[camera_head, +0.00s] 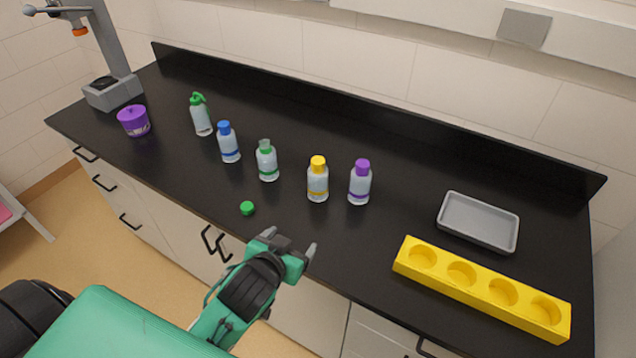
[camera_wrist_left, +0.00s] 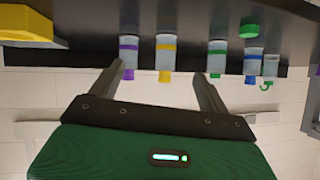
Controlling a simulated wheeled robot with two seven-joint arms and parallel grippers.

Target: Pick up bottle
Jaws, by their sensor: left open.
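Several small clear bottles stand upright in a row on the black counter: a green-topped bottle (camera_head: 202,118), a blue-capped bottle (camera_head: 229,145), an open green-banded bottle (camera_head: 267,162), a yellow-capped bottle (camera_head: 318,182) and a purple-capped bottle (camera_head: 360,184). A loose green cap (camera_head: 247,208) lies in front of the green-banded bottle. My left gripper (camera_head: 289,243) is open and empty at the counter's front edge, short of the row. In the left wrist view, which looks upside down, the yellow-capped bottle (camera_wrist_left: 166,55) appears between the open fingers (camera_wrist_left: 158,74). My right gripper is not seen.
A yellow rack (camera_head: 480,304) with empty round holes and a grey tray (camera_head: 465,238) are at the right. A low black backsplash runs behind.

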